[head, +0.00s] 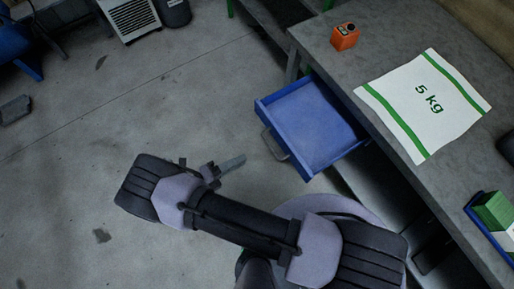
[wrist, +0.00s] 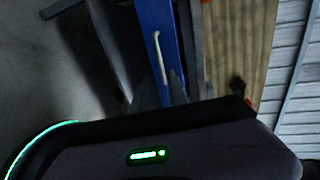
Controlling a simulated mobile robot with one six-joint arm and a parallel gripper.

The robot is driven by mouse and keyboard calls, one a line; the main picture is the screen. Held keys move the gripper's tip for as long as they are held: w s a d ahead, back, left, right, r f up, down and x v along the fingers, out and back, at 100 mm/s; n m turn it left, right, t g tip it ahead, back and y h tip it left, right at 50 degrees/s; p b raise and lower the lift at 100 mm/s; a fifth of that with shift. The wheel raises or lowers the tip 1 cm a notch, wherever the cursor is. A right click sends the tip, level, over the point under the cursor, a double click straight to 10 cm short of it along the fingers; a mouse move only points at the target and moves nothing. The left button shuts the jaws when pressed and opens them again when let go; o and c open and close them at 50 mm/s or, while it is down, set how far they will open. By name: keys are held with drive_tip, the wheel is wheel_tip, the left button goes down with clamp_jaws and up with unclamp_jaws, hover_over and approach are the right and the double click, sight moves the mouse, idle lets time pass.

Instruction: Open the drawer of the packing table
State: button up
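The packing table (head: 375,45) has a grey top and runs along the right of the head view. Its blue drawer (head: 312,125) stands pulled out from under the top, with its empty inside showing. The drawer's grey bar handle (head: 273,143) is on the front; in the wrist view the handle (wrist: 158,50) is a pale bar on the blue front. My gripper (head: 232,163) is left of the handle in the head view, with a small gap of floor between. In the wrist view its two dark fingers (wrist: 163,90) stand apart, with the handle's near end between them in the picture.
A white 5 kg sack (head: 425,105), an orange device (head: 345,37) and a blue tray (head: 485,226) with green and white items lie on the table. A grey-white unit (head: 130,17) stands at the back left. The floor left of the drawer is mostly clear.

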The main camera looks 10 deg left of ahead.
drive_tip(key=v, duration=0.4)
